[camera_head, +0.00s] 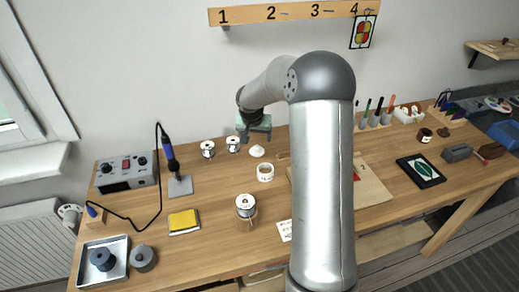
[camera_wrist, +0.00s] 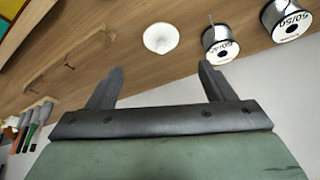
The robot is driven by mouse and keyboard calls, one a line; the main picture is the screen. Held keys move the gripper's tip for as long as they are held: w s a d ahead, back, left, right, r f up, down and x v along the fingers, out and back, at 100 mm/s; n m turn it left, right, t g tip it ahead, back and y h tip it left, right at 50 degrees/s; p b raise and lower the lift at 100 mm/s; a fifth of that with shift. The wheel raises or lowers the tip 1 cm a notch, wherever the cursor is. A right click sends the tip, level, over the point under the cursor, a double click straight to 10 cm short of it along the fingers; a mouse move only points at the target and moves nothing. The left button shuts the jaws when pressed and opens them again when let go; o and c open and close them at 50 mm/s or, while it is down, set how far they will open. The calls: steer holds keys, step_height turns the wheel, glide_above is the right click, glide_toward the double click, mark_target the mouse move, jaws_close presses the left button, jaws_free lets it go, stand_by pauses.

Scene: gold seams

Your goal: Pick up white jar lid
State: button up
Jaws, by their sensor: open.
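My gripper (camera_wrist: 160,68) is open and empty, with one dark finger on each side. In the head view its greenish body shows above and behind the lid, partly hidden by my arm. The fingers are apart from the lid.
Two wire spools (camera_head: 208,149) (camera_head: 233,144) stand left of the lid; they also show right of it in the wrist view (camera_wrist: 218,42) (camera_wrist: 285,20). A soldering iron stand (camera_head: 180,185) is further left. A wooden board (camera_head: 370,185) lies right. Bare table surrounds the lid.

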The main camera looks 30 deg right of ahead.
mark_target(257, 146)
steer(key=p+x, duration=0.1)
steer(key=x, duration=0.4)
steer(key=shift+w+p+x, duration=0.15)
steer(key=shift+p+x, duration=0.35)
steer(key=shift+x, duration=0.9)
steer(key=shift+w+p+x, duration=0.2)
steer(key=shift+p+x, duration=0.3)
steer(key=shift+x, duration=0.85)
steer(key=shift+r, duration=0.15)
steer(key=c, duration=1.1)
